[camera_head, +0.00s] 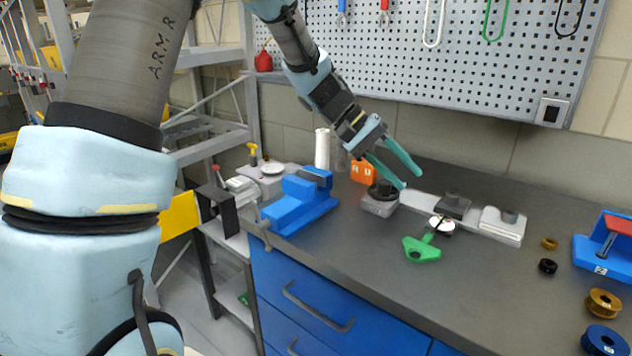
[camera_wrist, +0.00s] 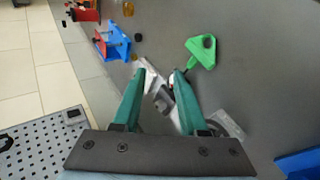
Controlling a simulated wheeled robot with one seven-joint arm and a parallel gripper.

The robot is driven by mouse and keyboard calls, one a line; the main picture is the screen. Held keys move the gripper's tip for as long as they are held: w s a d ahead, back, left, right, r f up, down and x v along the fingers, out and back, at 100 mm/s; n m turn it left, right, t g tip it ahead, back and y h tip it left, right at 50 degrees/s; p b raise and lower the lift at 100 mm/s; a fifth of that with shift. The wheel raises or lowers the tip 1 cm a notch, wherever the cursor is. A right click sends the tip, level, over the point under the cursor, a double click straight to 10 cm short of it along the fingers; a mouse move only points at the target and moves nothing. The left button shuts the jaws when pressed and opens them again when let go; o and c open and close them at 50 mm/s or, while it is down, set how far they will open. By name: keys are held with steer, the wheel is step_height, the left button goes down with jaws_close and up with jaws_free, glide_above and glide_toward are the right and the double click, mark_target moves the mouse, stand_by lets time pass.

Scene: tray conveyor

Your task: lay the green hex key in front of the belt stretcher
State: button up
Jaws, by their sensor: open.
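The green hex key (camera_head: 422,249) lies on the grey bench top, its triangular handle toward the front edge. Its dark shaft points back to a small white round piece. In the wrist view the key (camera_wrist: 202,48) is beyond the fingertips, a little to the right. My gripper (camera_head: 412,181) is open and empty above the bench, behind the key; its fingers (camera_wrist: 160,73) are spread. A long grey rail unit with blocks (camera_head: 502,226) lies beneath and beside the gripper. I cannot tell for sure which fixture is the belt stretcher.
A blue vise (camera_head: 300,204) stands left. A blue fixture with a red handle (camera_head: 608,243), marked 2, stands right, near gold (camera_head: 603,302) and blue (camera_head: 604,340) rings. A pegboard (camera_head: 460,50) is behind.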

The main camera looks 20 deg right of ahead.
steer(key=a+f+n+t+y, duration=0.2)
steer(key=a, duration=1.2)
steer(key=w+a+f+n+t+y, duration=0.1)
steer(key=a+f+n+t+y, duration=0.1)
steer(key=a, duration=1.2)
steer(key=w+a+f+n+t+y, duration=0.1)
steer(key=a+f+n+t+y, duration=0.1)
steer(key=a, duration=1.1)
steer(key=shift+a+f+t+y, duration=0.4)
steer(key=shift+f+t+y, duration=0.4)
steer(key=shift+f+y, duration=0.1)
